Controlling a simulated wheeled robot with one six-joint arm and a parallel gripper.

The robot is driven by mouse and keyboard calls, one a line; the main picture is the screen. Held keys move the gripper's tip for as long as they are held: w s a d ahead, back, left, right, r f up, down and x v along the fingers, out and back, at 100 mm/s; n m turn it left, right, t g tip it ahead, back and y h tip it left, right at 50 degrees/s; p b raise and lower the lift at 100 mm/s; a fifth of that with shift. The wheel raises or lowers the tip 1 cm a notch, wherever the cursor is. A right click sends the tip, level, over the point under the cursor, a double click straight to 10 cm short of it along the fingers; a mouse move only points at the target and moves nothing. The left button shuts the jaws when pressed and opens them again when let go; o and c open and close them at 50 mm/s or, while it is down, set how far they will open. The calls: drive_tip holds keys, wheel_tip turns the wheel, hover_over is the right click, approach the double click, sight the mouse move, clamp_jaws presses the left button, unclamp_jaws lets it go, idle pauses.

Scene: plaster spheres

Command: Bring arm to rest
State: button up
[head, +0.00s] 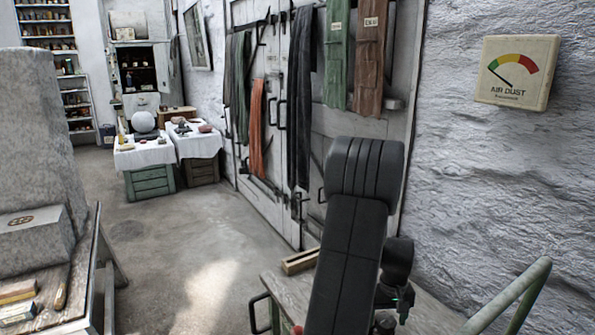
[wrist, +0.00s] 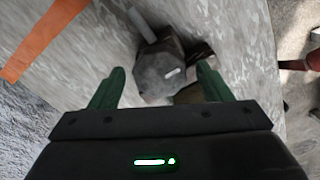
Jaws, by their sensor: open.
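My arm (head: 350,230), black and segmented, stands folded up in the foreground of the head view, over a worn grey bench top. Its wrist end hangs to the right of the upper links, and the fingers are not clear there. In the wrist view my gripper (wrist: 158,82) has its two green fingers spread wide, with nothing clasped. A dark grey faceted block (wrist: 160,75) with a small white mark shows beyond and between the fingertips. It looks apart from them, but the distance is hard to judge.
A green rail (head: 515,295) rises at the lower right, near a rough white wall with an air dust gauge (head: 516,73). A wooden tray (head: 300,262) lies beside my arm. Stone blocks (head: 35,235) stand at left. The floor (head: 190,250) between is clear. An orange strip (wrist: 45,38) shows in the wrist view.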

drive_tip(key=m, duration=0.6)
idle(0.7)
